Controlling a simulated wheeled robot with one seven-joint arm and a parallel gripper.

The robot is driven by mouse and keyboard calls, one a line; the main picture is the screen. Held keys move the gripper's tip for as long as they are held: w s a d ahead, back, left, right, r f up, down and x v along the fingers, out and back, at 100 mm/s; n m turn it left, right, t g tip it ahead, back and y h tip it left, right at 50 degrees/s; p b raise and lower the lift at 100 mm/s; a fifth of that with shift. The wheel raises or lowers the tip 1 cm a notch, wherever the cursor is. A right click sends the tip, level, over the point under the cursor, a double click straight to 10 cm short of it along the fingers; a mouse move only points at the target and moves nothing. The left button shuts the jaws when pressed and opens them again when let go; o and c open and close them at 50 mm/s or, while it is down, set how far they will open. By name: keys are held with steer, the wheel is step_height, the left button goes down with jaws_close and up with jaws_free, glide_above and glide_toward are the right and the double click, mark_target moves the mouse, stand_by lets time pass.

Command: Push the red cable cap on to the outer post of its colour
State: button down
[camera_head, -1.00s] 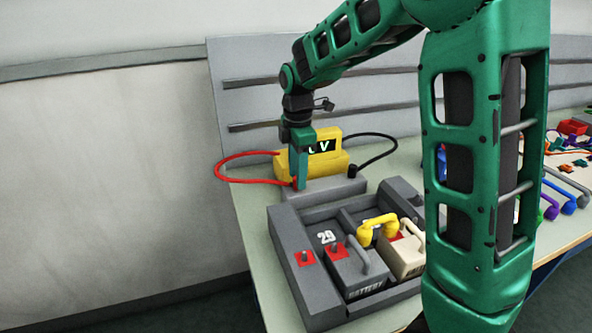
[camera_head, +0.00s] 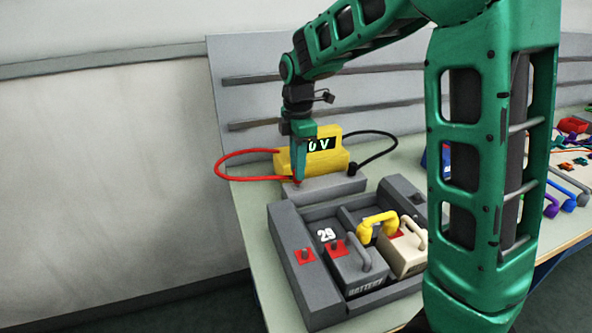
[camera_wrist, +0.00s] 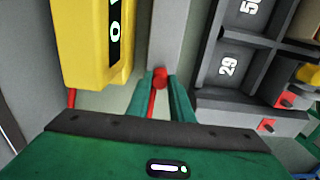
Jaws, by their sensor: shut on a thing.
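My gripper (camera_wrist: 162,90) is shut on the red cable cap (camera_wrist: 160,78), whose red cable runs back between the fingers. In the head view my gripper (camera_head: 298,178) is at the left end of the grey block before the yellow meter; I cannot tell whether the cap touches the block. The outer red post (camera_head: 305,255) stands on a red square on the grey tray's left wall, nearer the camera than my gripper. It also shows in the wrist view (camera_wrist: 267,125). A second red post (camera_head: 337,248) is on the dark battery (camera_head: 360,272).
The yellow meter (camera_head: 283,162) reads 0 V. Its black cable (camera_head: 372,134) ends in a cap on the grey block's (camera_head: 335,187) right end. The grey tray (camera_head: 290,285) also holds a cream battery (camera_head: 410,258) and a yellow bridge piece (camera_head: 372,222).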

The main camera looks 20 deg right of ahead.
steer(key=shift+r, duration=1.75)
steer(key=shift+r, duration=0.1)
steer(key=shift+r+m, duration=1)
steer(key=shift+r, duration=1.25)
glide_above(335, 241)
steer(key=shift+f, duration=0.1)
steer(key=shift+f, duration=2.2)
steer(key=shift+f, duration=0.9)
